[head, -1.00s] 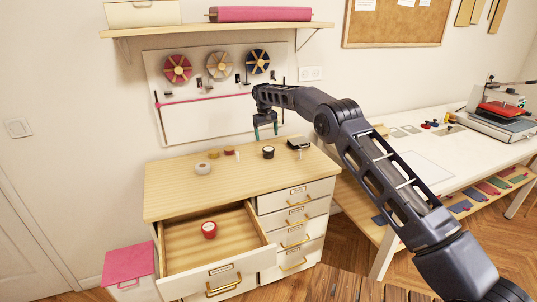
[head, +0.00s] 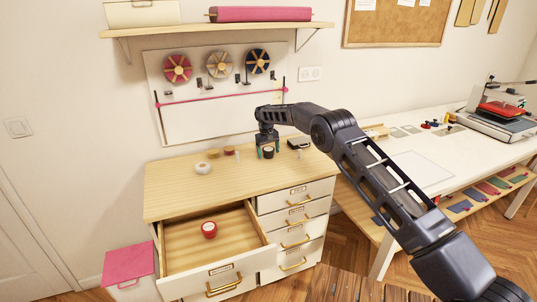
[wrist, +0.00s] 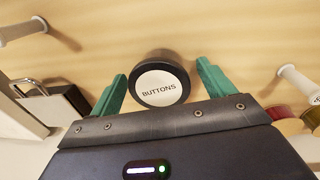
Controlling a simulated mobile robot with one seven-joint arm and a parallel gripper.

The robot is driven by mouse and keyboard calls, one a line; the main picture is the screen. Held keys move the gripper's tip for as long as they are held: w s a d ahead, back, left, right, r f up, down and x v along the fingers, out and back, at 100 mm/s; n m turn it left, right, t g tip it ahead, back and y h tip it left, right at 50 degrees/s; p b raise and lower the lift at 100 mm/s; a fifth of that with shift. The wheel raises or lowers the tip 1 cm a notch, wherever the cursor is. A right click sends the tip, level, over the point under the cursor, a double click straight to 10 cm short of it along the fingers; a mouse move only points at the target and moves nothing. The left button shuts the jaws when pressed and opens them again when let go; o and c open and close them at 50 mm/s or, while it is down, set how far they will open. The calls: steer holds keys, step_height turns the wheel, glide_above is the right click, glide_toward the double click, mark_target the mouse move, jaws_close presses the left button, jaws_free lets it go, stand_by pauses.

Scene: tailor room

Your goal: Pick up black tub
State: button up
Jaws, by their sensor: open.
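The black tub (head: 268,153) stands on the wooden top of the dresser, toward its back right. In the wrist view the tub (wrist: 159,82) shows a white lid label reading "BUTTONS". My gripper (head: 267,150) is down at the tub in the head view. In the wrist view its two green fingers (wrist: 160,88) are open, one on each side of the tub. A gap shows between the tub and the right finger; the left finger is closer to it. In the head view the fingers partly cover the tub.
A padlock-like black item (head: 299,143) lies right of the tub. A white spool post (wrist: 298,83) and small coloured discs (wrist: 285,118) stand nearby. A white roll (head: 203,168) sits further left. The open drawer (head: 190,245) below holds a red tub (head: 209,230). The dresser top's front is clear.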

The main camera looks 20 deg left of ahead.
steer(key=c, duration=1)
